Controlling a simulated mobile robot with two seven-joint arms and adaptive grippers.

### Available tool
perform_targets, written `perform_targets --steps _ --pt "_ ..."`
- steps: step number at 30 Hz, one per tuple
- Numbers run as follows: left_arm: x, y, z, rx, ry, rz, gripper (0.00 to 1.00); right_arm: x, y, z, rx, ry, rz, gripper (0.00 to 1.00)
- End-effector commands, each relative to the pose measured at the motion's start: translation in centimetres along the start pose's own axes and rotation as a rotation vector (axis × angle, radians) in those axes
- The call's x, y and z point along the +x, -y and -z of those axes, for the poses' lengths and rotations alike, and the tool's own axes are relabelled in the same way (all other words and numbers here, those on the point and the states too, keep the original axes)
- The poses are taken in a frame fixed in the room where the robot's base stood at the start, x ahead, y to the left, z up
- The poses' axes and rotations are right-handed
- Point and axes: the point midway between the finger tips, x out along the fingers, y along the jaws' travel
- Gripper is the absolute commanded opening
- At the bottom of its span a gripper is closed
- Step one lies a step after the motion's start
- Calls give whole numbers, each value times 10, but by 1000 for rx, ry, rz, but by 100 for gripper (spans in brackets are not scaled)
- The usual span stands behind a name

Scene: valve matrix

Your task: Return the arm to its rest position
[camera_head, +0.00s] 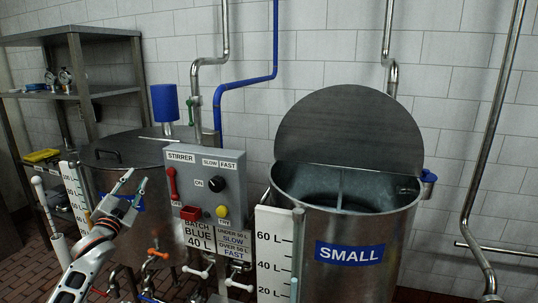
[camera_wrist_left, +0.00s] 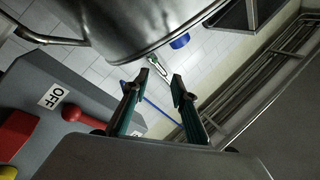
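My left arm comes in from the lower left in the head view. Its gripper (camera_head: 132,187) is raised in front of the left steel tank (camera_head: 150,153), to the left of the grey stirrer control box (camera_head: 230,168). In the left wrist view the two fingers of the gripper (camera_wrist_left: 162,82) stand apart with nothing between them. The grey box (camera_wrist_left: 45,90) with a red lever (camera_wrist_left: 82,119) and an OFF label is to the left of the fingers there. My right gripper is in neither view.
The tank marked SMALL (camera_head: 346,273) stands at the right with its lid (camera_head: 348,130) raised. Orange- and white-handled valves are low between the tanks. A metal shelf (camera_head: 75,33) with gauges stands at the back left. Pipes run along the tiled wall.

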Motion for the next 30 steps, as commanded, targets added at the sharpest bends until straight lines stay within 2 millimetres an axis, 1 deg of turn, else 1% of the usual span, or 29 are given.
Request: perform_targets --steps 1,3,8,9,12,14,17,18,20,21,23,24,26,27,29,30 --pt "0 -4 -12 -54 49 -15 26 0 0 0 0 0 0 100" --pt "-2 -11 -29 -134 118 -34 26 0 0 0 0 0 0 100" --pt "-9 -27 -61 -293 262 -73 26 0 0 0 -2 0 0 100" --pt "-16 -39 -68 -315 287 -88 26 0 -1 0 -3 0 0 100" --pt "-42 -73 -77 -316 301 -127 26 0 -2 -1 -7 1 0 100" --pt "-58 -92 -83 -320 312 -150 26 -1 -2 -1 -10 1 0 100" --pt "-89 -126 -92 -329 335 -192 26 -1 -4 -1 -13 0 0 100" --pt "-104 -142 -96 -334 345 -211 26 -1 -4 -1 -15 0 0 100" --pt "-129 -166 -101 -344 363 -242 26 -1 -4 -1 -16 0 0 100" --pt "-148 -183 -106 -351 378 -265 26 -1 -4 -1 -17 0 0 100" --pt "-182 -209 -111 -364 402 -301 26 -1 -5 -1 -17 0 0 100" --pt "-206 -227 -113 -375 418 -326 26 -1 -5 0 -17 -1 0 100" --pt "-244 -252 -117 -392 446 -364 26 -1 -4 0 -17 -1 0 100" --pt "-270 -267 -117 -404 464 -387 26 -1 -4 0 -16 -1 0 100" --pt "-309 -288 -118 -423 493 -422 26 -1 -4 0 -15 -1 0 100" --pt "-335 -300 -117 -436 512 -445 26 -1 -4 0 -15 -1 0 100"
